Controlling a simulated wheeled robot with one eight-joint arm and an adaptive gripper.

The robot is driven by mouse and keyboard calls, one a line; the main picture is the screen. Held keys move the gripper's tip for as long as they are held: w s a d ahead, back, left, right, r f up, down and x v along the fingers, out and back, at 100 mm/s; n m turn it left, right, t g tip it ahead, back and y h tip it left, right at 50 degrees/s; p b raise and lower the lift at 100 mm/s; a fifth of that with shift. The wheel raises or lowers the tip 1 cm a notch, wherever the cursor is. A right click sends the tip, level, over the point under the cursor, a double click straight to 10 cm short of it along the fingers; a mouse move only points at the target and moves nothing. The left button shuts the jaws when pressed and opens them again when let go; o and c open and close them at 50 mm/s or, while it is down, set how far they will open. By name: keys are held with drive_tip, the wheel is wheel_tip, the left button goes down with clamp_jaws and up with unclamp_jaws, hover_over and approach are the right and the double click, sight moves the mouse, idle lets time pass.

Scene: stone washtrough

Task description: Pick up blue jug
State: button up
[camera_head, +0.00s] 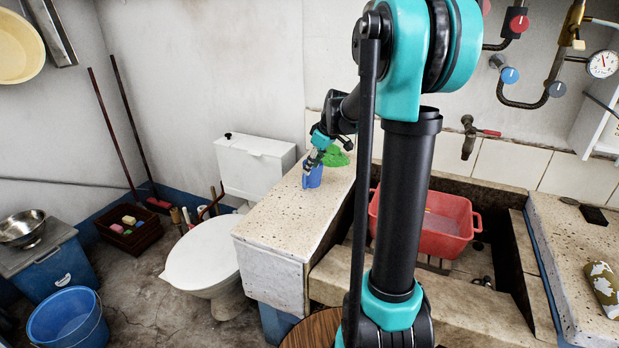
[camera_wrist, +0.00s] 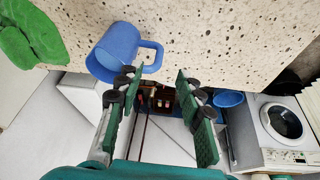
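The blue jug (camera_head: 313,177) stands on the speckled stone counter (camera_head: 290,215) near its toilet-side edge. In the wrist view the jug (camera_wrist: 117,48) is at upper left, with its handle pointing right. My gripper (camera_wrist: 157,76) is open, its two green finger pads apart with nothing clamped between them. The handle end lies just ahead of the left fingertip and overlaps the opening; I cannot tell whether they touch. In the head view my gripper (camera_head: 315,155) is just above the jug and hides part of its top.
A green cloth (camera_head: 333,156) lies behind the jug, close to it. The white toilet (camera_head: 205,250) stands left of the counter. A red basin (camera_head: 425,220) sits in the trough to the right. The counter's front part is clear.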

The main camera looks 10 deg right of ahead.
sight(305, 183)
drive_tip(key=x, duration=0.4)
drive_tip(key=shift+s+d, duration=0.1)
drive_tip(key=shift+x, duration=2.6)
clamp_jaws()
